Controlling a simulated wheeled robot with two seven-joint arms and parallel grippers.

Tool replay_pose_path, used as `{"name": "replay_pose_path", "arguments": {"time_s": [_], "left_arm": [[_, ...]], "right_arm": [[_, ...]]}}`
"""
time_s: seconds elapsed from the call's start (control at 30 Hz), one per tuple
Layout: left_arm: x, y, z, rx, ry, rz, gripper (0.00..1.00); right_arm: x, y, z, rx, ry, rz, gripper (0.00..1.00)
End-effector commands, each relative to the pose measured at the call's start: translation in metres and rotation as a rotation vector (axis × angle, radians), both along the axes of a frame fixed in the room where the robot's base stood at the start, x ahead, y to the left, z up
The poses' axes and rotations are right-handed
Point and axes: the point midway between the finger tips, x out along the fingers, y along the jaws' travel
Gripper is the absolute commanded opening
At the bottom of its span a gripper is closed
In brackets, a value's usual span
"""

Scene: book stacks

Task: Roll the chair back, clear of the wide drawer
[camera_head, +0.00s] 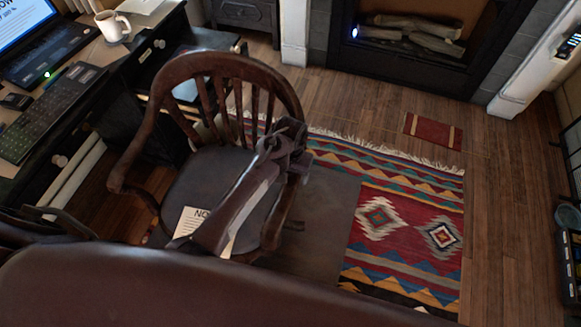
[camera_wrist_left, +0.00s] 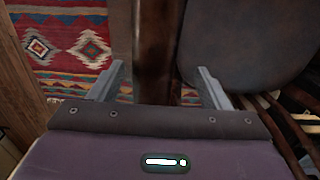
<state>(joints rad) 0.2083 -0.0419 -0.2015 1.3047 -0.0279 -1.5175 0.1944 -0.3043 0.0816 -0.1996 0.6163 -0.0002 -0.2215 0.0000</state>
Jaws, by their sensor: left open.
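The wooden chair (camera_head: 229,68) stands beside the desk, its slatted curved back toward the fireplace and its dark seat (camera_head: 205,185) partly under my left arm. A sheet of paper (camera_head: 188,222) lies on the seat. My left gripper (camera_head: 296,165) is at the chair's right armrest. In the left wrist view, the open left gripper (camera_wrist_left: 160,78) has a finger on each side of the wooden armrest (camera_wrist_left: 156,40); contact cannot be told. A drawer front (camera_head: 50,182) with a pale knob shows under the desk; whether it is the wide drawer is unclear. My right gripper is not in view.
The desk (camera_head: 108,52) at left holds a laptop, a keyboard (camera_head: 52,112) and a mug (camera_head: 112,26). A patterned rug (camera_head: 400,225) lies right of the chair. A fireplace (camera_head: 415,50) is at the back.

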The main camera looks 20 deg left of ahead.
Motion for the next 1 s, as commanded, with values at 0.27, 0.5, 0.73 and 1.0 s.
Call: {"name": "replay_pose_path", "arguments": {"time_s": [0.27,0.5,0.73,1.0], "left_arm": [[0.000,0.000,-0.038,0.001,0.000,0.000,0.71],[0.000,0.000,-0.047,0.000,0.000,0.000,0.71],[0.000,0.000,-0.046,0.000,-0.001,0.000,0.66],[0.000,0.000,-0.046,0.000,-0.001,0.000,0.30]], "right_arm": [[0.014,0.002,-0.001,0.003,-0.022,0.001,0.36],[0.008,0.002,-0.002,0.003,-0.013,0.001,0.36],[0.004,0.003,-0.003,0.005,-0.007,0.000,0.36],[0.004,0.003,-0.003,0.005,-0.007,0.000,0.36]]}}
